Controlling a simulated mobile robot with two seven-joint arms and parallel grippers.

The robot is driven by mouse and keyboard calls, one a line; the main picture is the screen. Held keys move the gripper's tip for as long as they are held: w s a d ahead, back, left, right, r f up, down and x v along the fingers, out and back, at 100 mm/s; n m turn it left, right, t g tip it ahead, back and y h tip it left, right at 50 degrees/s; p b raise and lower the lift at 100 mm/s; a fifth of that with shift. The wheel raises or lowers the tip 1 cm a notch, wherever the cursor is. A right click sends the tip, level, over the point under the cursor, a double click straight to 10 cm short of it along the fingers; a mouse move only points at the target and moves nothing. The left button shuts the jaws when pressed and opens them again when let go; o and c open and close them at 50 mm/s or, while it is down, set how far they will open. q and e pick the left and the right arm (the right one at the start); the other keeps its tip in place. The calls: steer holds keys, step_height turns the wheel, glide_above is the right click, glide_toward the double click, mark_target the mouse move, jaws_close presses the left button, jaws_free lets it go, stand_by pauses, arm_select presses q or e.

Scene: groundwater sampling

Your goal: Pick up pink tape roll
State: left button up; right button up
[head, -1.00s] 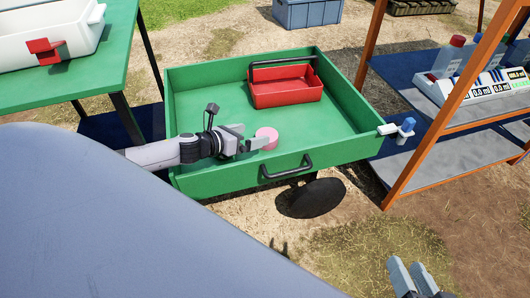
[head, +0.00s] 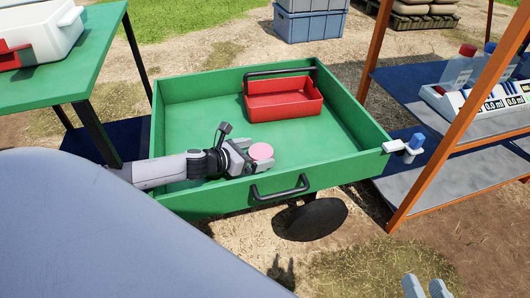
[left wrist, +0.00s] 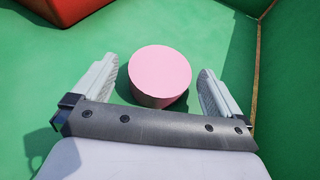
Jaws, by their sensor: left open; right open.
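The pink tape roll (head: 262,152) lies flat on the floor of the green cart (head: 196,118), near its front wall. In the left wrist view the pink tape roll (left wrist: 160,76) sits between the two open fingers, with a gap to each. My left gripper (head: 250,158) is open around it and reaches in over the cart's left side. The wrist view also shows this left gripper (left wrist: 160,92) with nothing clamped. My right gripper (head: 426,288) is open and empty at the bottom right, outside the cart, only its fingertips showing.
A red tool tray (head: 285,97) with a black handle stands at the back of the cart. The cart's front wall has a black handle (head: 280,188). A green table (head: 90,60) is at left; an orange-framed shelf (head: 440,150) is at right. The cart's middle floor is clear.

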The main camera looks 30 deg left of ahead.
mark_target(255, 155)
arm_select(q)
steer(key=c, duration=1.1)
steer(key=shift+r, duration=0.1)
arm_select(e)
steer(key=shift+r, duration=0.1)
arm_select(q)
steer(key=shift+r+p, duration=0.25)
steer(key=shift+p, duration=0.1)
step_height(255, 155, up, 3)
steer(key=p, duration=0.3)
steer(key=shift+r, duration=0.15)
step_height(255, 155, up, 4)
steer(key=p, duration=0.4)
steer(key=shift+r+p, duration=0.25)
steer(key=shift+p, duration=0.05)
steer(key=shift+r+p, duration=0.75)
steer(key=shift+r, duration=0.05)
arm_select(e)
steer(key=shift+s+d+r+n+g+h, duration=0.1)
steer(key=shift+s+d+r+g+h, duration=0.15)
steer(key=shift+d+h, duration=0.3)
steer(key=shift+s+d+r+n+g+h, duration=0.15)
steer(key=shift+s+d+r+h, duration=0.2)
steer(key=shift+d, duration=0.4)
steer(key=shift+s+d+r+n+g+h, duration=0.1)
steer(key=shift+s+d+r+g+h, duration=0.1)
steer(key=shift+d+h, duration=0.4)
